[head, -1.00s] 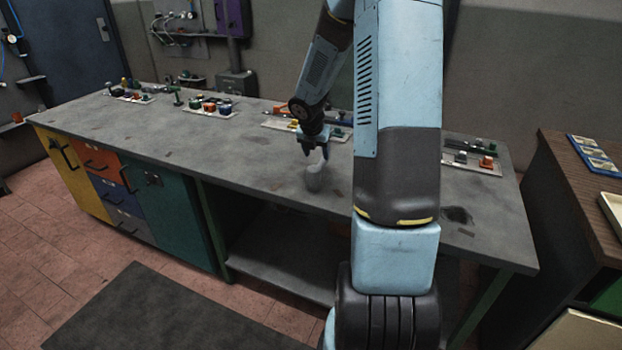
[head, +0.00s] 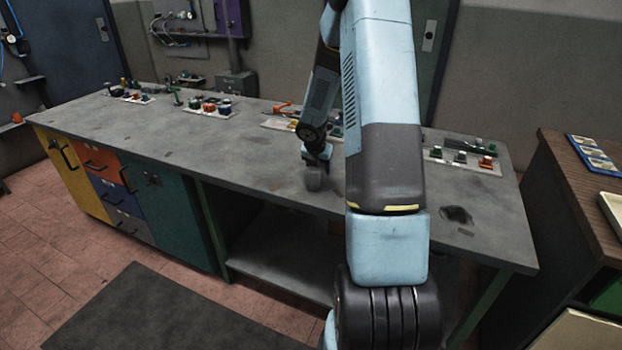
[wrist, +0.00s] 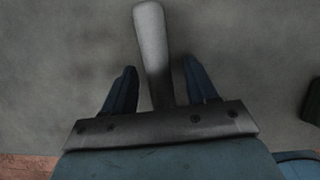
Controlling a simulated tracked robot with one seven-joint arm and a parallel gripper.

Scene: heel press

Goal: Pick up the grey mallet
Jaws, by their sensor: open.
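The grey mallet (head: 313,180) is on the workbench (head: 250,150), with its blocky grey end toward the bench top in the head view. In the wrist view a long pale grey part of the mallet (wrist: 151,40) runs between the two fingers, with its rounded end beyond the fingertips. My gripper (wrist: 160,70) is open, with one dark blue finger on each side of the mallet and a visible gap at each side. In the head view my gripper (head: 318,157) is low over the bench at the mallet, and its fingers are hard to make out.
Trays of small coloured parts stand along the back of the bench, one (head: 208,107) left of my arm and one (head: 462,157) right of it. A dark patch (head: 456,214) marks the right part of the bench. The bench's left half is mostly clear.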

